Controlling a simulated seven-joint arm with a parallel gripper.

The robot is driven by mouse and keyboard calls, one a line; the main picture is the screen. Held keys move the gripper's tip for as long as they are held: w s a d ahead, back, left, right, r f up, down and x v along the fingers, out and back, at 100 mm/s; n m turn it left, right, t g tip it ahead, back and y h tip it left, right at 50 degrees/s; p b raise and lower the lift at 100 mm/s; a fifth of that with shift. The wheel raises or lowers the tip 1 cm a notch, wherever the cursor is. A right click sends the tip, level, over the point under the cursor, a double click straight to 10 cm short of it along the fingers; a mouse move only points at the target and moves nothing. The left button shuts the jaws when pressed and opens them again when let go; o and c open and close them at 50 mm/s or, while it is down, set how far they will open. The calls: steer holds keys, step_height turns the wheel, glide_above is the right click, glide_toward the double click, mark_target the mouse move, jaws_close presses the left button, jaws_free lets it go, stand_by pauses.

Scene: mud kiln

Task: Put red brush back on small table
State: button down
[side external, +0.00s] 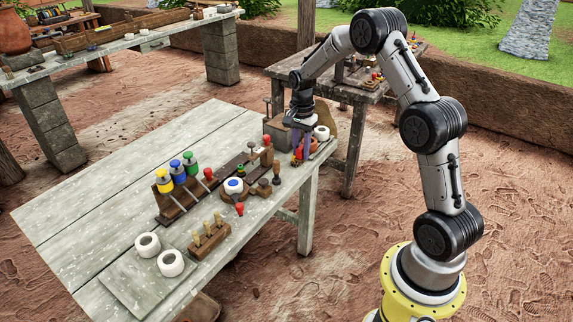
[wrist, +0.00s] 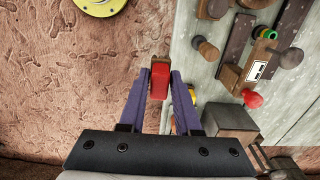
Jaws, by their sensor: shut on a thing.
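My gripper (wrist: 159,76) is shut on a red block-like thing, which looks like the red brush (wrist: 158,84), held between the purple fingertips in the wrist view. A brownish strip shows at its far end. In the side view my gripper (side external: 299,150) points down at the right end of the large grey plank table (side external: 100,190); red shows by the fingers, partly hidden. In the wrist view the brush appears against the dirt ground, just beside the table edge. A smaller dark wooden table (side external: 361,96) stands behind my arm with several small items on it.
The plank table holds a rack with yellow, blue and green bottles (side external: 177,174), white rings (side external: 171,262), a wooden tool block (side external: 209,237) and red-knobbed tools (side external: 239,209). A stone-legged bench (side external: 130,42) stands at the back left. The plank table's left part is clear.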

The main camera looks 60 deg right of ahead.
steer(key=w+d+f, duration=0.1)
steer(key=w+f, duration=0.1)
steer(key=w+d+f, duration=0.1)
steer(key=w+f, duration=0.2)
steer(key=w+d+f, duration=0.1)
steer(key=w+f, duration=0.1)
steer(key=shift+w+d+f, duration=0.2)
steer(key=shift+w+d, duration=0.15)
steer(key=shift+w, duration=0.05)
steer(key=shift+f, duration=1.6)
steer(key=shift+f, duration=0.1)
steer(key=c, duration=0.6)
jaws_free()
